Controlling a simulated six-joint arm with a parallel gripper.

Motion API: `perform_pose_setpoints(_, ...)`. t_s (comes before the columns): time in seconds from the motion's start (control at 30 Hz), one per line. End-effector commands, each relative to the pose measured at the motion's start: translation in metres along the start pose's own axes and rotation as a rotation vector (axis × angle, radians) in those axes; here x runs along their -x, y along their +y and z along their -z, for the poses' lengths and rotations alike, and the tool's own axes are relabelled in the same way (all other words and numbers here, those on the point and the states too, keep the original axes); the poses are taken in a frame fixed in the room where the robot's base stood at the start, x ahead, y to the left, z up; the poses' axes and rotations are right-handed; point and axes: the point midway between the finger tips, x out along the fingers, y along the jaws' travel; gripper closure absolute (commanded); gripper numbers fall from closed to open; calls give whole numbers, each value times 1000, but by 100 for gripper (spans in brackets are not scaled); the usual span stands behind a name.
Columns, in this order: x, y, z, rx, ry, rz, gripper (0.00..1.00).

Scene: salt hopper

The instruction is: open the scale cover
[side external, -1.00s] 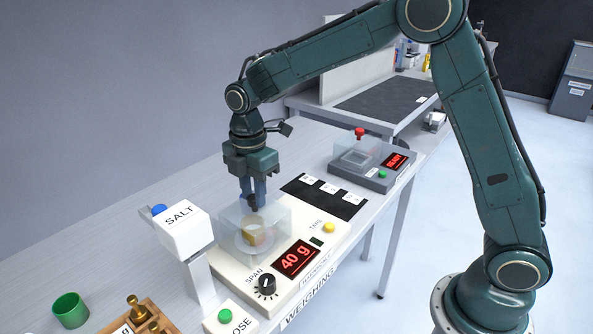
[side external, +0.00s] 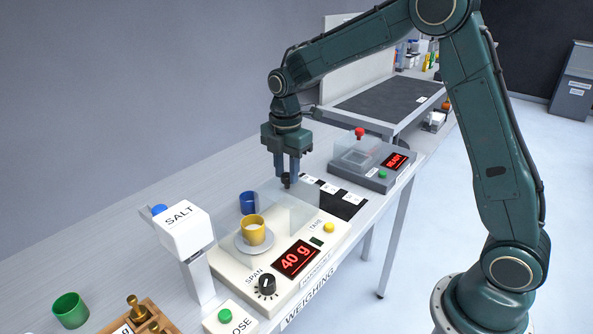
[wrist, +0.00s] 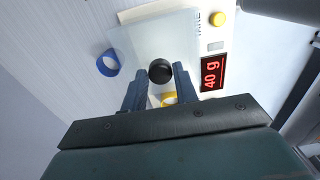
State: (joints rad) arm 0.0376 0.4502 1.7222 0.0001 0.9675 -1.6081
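I cannot tell the cover's exact tilt. A yellow cup (side external: 253,230) with white contents stands on the pan. My gripper (side external: 287,180) is above the cover, with its fingers spread on either side of the knob. In the wrist view the knob (wrist: 160,70) sits between the fingertips, with small gaps beside it.
A blue cup (side external: 248,201) stands behind the pan. The scale display (side external: 296,259) reads 40 g. The salt hopper (side external: 184,231) stands at the left, with a green cup (side external: 70,309) and a wooden weight block (side external: 140,322) nearby. A grey device (side external: 372,165) stands farther back.

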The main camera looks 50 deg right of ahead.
Motion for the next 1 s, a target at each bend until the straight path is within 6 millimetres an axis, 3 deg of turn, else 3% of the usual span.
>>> perform_pose_setpoints(0.1,0,0,0,0,0,-1,52)
perform_pose_setpoints(0.57,6,0,0,0,0,1,52)
perform_pose_setpoints(0.77,26,0,0,0,0,-3,52)
perform_pose_setpoints(1.0,64,1,0,0,0,-4,52)
